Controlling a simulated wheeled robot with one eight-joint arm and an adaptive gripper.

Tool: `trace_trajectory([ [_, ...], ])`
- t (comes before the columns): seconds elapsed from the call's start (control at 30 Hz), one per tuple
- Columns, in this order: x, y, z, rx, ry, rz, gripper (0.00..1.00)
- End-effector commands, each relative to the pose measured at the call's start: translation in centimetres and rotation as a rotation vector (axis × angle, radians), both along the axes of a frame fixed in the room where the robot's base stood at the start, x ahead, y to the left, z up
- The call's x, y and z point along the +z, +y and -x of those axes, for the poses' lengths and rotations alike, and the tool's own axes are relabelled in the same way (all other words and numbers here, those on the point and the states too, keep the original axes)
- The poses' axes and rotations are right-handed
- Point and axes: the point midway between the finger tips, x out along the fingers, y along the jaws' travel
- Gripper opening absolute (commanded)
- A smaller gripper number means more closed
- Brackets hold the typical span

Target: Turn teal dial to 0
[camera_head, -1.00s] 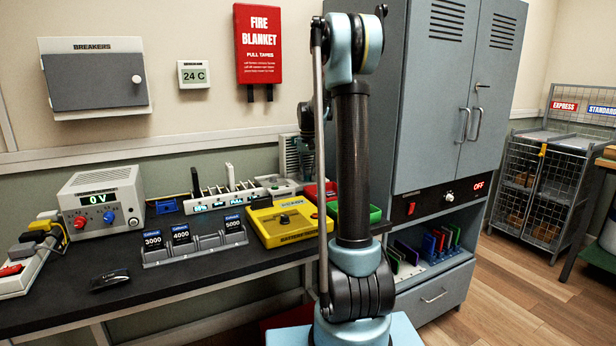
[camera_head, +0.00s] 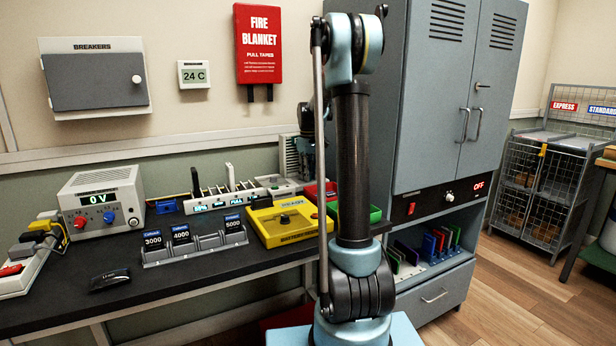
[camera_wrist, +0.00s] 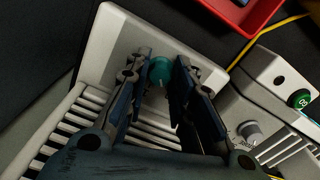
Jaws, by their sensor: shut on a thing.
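The teal dial (camera_wrist: 160,70) is a round knob on a pale grey-white housing (camera_wrist: 103,38), seen in the wrist view. My gripper (camera_wrist: 158,72) has one dark finger on each side of the dial and is shut on it. The dial's scale and any pointer mark are too dark and small to read. In the head view my own arm hides the dial and my fingertips.
In the wrist view a grey knob (camera_wrist: 250,131) and a green button (camera_wrist: 299,98) sit to the right, and a red tray (camera_wrist: 262,22) lies above. In the head view the yellow box (camera_head: 287,222) stands left of my arm on the dark bench (camera_head: 190,285).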

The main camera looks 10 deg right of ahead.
Motion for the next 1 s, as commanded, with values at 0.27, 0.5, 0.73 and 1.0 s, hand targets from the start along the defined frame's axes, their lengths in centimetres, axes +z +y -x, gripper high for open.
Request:
trace_trajectory([
  [0.27, 0.01, -0.05, -0.13, 0.095, -0.003, 0.0, 0.0],
  [0.5, 0.02, -0.07, -0.16, 0.117, -0.003, 0.001, 0.0],
  [0.73, 0.02, -0.09, -0.17, 0.118, -0.003, 0.001, 0.0],
  [1.0, 0.02, -0.08, -0.1, 0.117, -0.002, 0.001, 0.44],
])
